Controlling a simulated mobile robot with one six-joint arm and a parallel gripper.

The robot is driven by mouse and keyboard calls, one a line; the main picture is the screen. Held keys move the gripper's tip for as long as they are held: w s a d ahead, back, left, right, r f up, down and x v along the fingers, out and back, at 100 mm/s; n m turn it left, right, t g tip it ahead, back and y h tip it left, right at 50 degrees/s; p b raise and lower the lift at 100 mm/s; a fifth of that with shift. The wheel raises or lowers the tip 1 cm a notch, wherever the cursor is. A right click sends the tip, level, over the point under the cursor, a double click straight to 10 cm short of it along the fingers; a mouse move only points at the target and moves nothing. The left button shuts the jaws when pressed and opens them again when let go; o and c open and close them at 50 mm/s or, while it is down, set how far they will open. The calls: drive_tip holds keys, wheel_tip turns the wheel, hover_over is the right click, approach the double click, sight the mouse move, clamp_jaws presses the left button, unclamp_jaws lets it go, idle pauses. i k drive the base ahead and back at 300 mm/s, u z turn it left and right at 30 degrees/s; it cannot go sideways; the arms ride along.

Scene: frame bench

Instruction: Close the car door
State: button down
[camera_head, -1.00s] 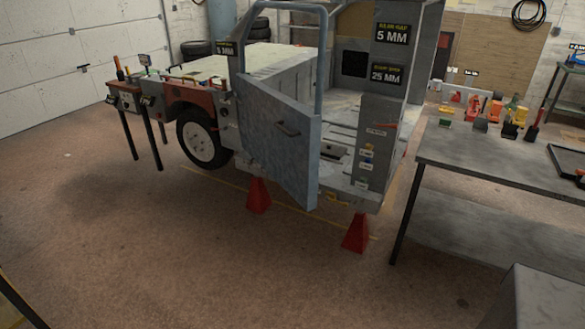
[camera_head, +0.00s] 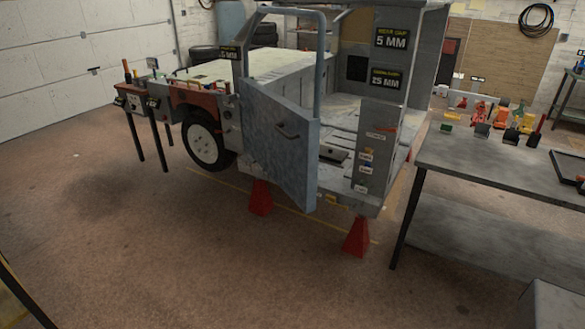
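The car door (camera_head: 280,135) is blue-grey, with a window frame (camera_head: 322,55) above it and a dark handle (camera_head: 288,130) on its face. It stands ajar on the side of a partly stripped grey vehicle (camera_head: 345,185). It swings out toward me from its left edge, and its free right edge is clear of the body. The open doorway and the bare floor inside show to its right. My gripper is not in view.
Red stands (camera_head: 356,238) are under the vehicle. A metal workbench (camera_head: 470,165) with tools is at right. A grey box-like shape (camera_head: 555,305) is at lower right. A small tool stand (camera_head: 140,102) is at left. The concrete floor (camera_head: 200,260) in front is clear.

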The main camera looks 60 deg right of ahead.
sight(283, 137)
drive_tip(key=z, duration=0.1)
drive_tip(key=i, duration=0.95)
drive_tip(key=u, duration=0.05)
